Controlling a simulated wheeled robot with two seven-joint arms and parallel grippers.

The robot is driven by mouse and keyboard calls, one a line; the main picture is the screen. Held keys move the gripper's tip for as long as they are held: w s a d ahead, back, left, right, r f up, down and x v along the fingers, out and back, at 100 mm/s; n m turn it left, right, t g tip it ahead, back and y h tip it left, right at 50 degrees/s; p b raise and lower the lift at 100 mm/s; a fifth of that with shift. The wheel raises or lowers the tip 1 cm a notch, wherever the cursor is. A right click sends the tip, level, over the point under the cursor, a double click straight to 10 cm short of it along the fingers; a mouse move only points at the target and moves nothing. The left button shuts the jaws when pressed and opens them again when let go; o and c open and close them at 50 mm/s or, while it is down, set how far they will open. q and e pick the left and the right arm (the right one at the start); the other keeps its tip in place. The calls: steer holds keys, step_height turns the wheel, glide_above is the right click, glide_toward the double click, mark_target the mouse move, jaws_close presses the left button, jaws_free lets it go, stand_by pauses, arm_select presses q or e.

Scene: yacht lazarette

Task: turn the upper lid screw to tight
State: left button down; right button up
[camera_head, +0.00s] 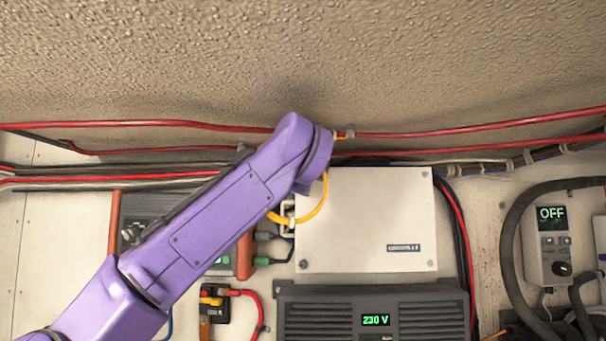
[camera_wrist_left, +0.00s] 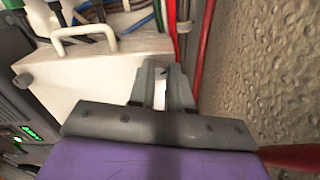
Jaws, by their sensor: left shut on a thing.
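The white box (camera_head: 365,220) with the lid is on the wall right of my left arm in the head view. It also shows at the upper left of the left wrist view (camera_wrist_left: 95,75). My left gripper (camera_wrist_left: 163,75) is at the box's top edge in the wrist view, its fingers close together around a small part. This fits the upper lid screw, which the fingers mostly hide. In the head view my arm covers the gripper and the box's upper left corner. A lower lid screw (camera_head: 303,264) shows at the lower left corner. My right gripper is not in view.
Red cables (camera_head: 450,131) run along the wall above the box. A yellow cable (camera_head: 318,208) loops beside its handle (camera_head: 287,218). A dark unit reading 230 V (camera_head: 370,300) is just below. A controller reading OFF (camera_head: 548,245) hangs at the right.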

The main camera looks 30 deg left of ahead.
arm_select(q)
steer(key=m, duration=0.5)
steer(key=shift+m, duration=0.4)
stand_by(0.4)
steer(key=c, duration=1.1)
jaws_free()
steer(key=shift+o, duration=0.2)
steer(key=b+v, duration=0.4)
steer(key=v, duration=0.6)
steer(key=shift+s+b, duration=0.2)
steer(key=shift+b, duration=0.2)
steer(key=shift+d, duration=0.1)
